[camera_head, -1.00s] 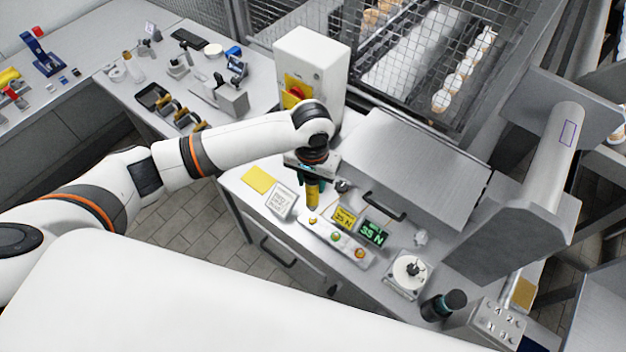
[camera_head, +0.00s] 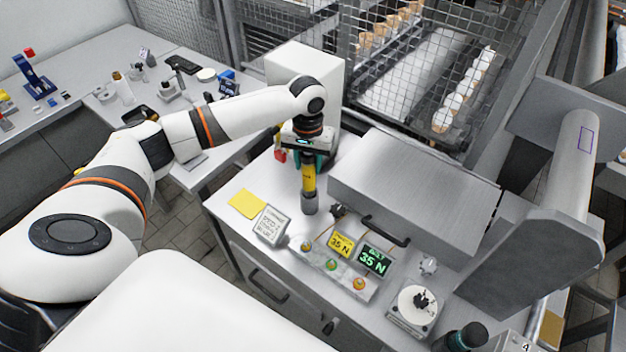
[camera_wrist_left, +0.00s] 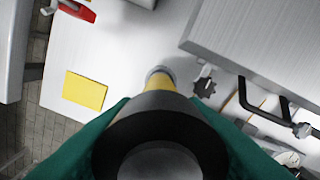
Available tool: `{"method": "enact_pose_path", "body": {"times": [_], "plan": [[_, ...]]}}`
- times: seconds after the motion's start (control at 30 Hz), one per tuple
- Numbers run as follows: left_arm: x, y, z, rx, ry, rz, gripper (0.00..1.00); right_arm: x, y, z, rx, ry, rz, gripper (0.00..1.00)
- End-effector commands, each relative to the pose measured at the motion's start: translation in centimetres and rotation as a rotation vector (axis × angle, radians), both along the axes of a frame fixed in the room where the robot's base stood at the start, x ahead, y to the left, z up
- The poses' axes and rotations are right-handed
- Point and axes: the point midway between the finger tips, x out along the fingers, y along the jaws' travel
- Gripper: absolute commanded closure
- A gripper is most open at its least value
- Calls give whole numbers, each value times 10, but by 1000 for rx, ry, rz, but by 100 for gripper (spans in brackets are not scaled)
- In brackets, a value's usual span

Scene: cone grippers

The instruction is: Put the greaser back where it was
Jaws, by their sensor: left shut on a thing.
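The greaser is a yellow tube with a grey lower end and a dark upper part (camera_head: 309,182). My left gripper (camera_head: 308,160) is shut on its upper part and holds it roughly upright, above or on the bench top. I cannot tell whether its lower end touches the bench. In the left wrist view the greaser (camera_wrist_left: 158,82) points away from the camera between the green fingers of my left gripper (camera_wrist_left: 160,140). Its dark round end hides much of its body. My right gripper is not in view.
A yellow note (camera_head: 247,204), a small sign (camera_head: 270,226), a button panel (camera_head: 332,268) and two 35 N displays (camera_head: 374,260) are near the greaser. A metal box with a black handle (camera_head: 415,185) stands right. A white cabinet (camera_head: 305,75) stands behind my arm. Bare bench lies left of the greaser.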

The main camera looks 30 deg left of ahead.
Motion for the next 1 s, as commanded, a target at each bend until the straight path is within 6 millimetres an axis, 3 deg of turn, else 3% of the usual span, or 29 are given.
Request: {"method": "enact_pose_path", "body": {"times": [0.4,0.77,0.8,0.93,1.0], "plan": [[0,-1,-46,-1,-1,-1,90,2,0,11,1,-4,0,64],[1,-1,-50,0,-2,-1,90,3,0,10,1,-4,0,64],[0,-1,-52,0,-1,-1,61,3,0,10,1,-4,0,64],[0,-1,-52,1,-2,-1,41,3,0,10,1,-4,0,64],[0,-1,-52,0,-1,-1,41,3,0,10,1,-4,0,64]]}}
